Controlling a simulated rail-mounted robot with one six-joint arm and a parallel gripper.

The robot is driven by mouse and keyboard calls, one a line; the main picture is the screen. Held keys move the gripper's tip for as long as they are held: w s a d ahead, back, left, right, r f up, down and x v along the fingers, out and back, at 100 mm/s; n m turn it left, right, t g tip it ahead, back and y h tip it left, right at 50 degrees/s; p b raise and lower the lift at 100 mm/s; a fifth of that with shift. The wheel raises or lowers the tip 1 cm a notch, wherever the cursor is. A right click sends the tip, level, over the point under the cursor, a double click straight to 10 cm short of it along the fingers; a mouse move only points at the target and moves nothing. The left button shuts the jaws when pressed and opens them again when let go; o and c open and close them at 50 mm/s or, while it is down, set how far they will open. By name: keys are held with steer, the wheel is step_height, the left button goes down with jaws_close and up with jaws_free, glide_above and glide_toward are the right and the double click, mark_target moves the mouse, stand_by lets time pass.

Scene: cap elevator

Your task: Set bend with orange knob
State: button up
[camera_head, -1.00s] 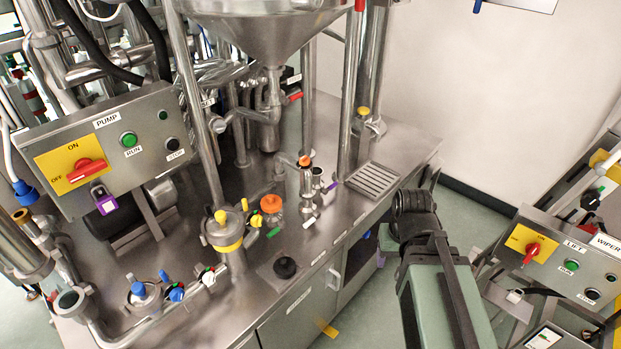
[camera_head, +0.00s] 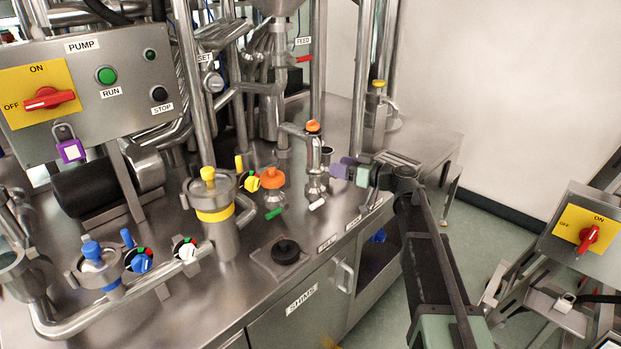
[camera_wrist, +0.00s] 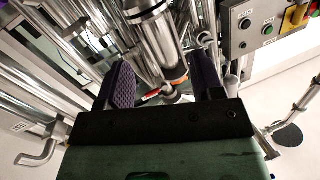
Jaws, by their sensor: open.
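The bend with the orange knob (camera_head: 313,127) stands at the table's middle right in the head view, a steel pipe turning down into an upright fitting. A second orange knob (camera_head: 271,177) tops a small canister to its left. My gripper (camera_head: 338,167), with purple fingers, is just right of the bend, open and apparently empty. In the wrist view the purple fingers of my gripper (camera_wrist: 163,75) are spread apart. A steel pipe with an orange end (camera_wrist: 177,80) shows between them. I cannot tell whether the fingers touch the bend.
A yellow-knobbed canister (camera_head: 212,212) and a black knob (camera_head: 286,250) stand left and in front. Blue-knobbed fittings (camera_head: 92,255) are at the far left. The red switch box (camera_head: 588,230) stands at the right.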

steer(key=w+a, duration=0.1)
steer(key=a, duration=0.2)
steer(key=w+a+r+n, duration=0.1)
steer(key=w+a, duration=0.1)
steer(key=a, duration=0.1)
steer(key=w+a+n, duration=0.1)
steer(key=w+a, duration=0.1)
steer(key=a, duration=0.1)
steer(key=shift+a+r+t, duration=0.2)
steer(key=shift+r+t, duration=0.05)
steer(key=shift+t, duration=0.15)
steer(key=shift+c, duration=0.4)
jaws_close()
